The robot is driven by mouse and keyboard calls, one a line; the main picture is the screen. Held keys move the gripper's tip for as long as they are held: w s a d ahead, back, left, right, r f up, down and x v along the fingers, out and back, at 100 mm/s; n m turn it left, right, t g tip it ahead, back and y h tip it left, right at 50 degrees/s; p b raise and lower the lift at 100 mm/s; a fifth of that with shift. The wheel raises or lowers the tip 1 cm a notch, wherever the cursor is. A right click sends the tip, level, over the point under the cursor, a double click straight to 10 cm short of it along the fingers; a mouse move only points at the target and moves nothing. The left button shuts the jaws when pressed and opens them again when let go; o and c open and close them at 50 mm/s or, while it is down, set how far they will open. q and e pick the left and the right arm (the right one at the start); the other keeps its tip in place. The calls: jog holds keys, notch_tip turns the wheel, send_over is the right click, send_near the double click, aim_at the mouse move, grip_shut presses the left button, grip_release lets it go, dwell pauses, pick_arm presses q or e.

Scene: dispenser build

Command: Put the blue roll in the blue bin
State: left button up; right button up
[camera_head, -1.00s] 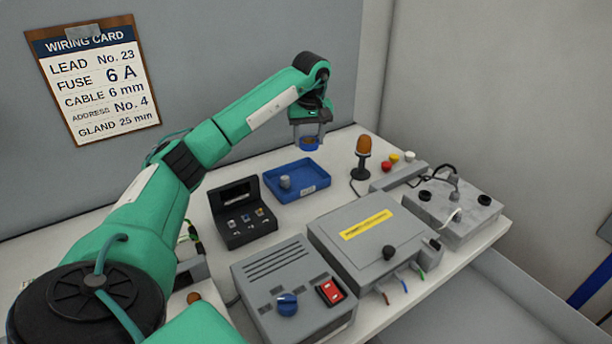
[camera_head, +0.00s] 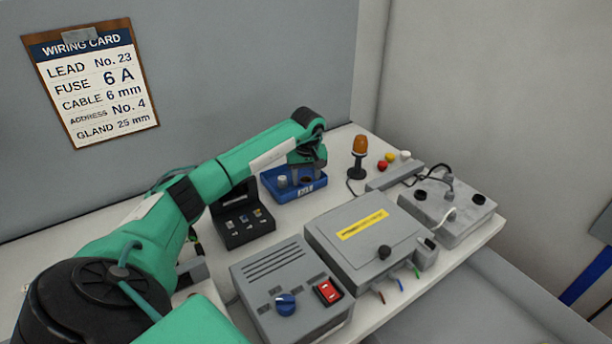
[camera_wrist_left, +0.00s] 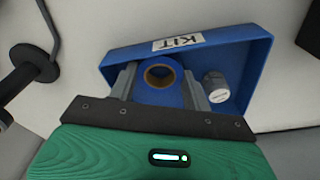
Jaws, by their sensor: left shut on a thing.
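The blue roll (camera_wrist_left: 168,98) has a tan core and sits between the two fingers of my left gripper (camera_wrist_left: 160,90), which is shut on it. In the head view the left gripper (camera_head: 306,172) is low over the blue bin (camera_head: 318,188), a shallow tray with a KIT label, and partly hides it. The bin also shows in the wrist view (camera_wrist_left: 240,56), with the roll within its outline. I cannot tell whether the roll touches the bin's floor. My right gripper is not in view.
A small grey cylinder (camera_wrist_left: 216,88) stands in the bin beside the right finger. An orange beacon (camera_head: 359,150) stands right of the bin. A black open case (camera_head: 243,222) is at its left, and a grey enclosure (camera_head: 345,255) is in front.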

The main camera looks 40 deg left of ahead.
aim_at(306, 181)
pick_arm(q)
jog(key=o, duration=0.6)
jog(key=shift+f, duration=0.1)
jog(key=shift+c, duration=0.2)
jog(key=o, duration=0.4)
jog(key=shift+r, duration=0.4)
jog(key=r, duration=0.2)
jog(key=r+b, duration=0.1)
jog(key=r, duration=0.2)
jog(key=shift+s+d, duration=0.15)
jog(key=shift+d, duration=0.05)
notch_tip(306, 181, up, 6)
jog(key=shift+s+d+r, duration=0.25)
jog(key=shift+s+d, duration=0.05)
jog(key=shift+d, duration=0.05)
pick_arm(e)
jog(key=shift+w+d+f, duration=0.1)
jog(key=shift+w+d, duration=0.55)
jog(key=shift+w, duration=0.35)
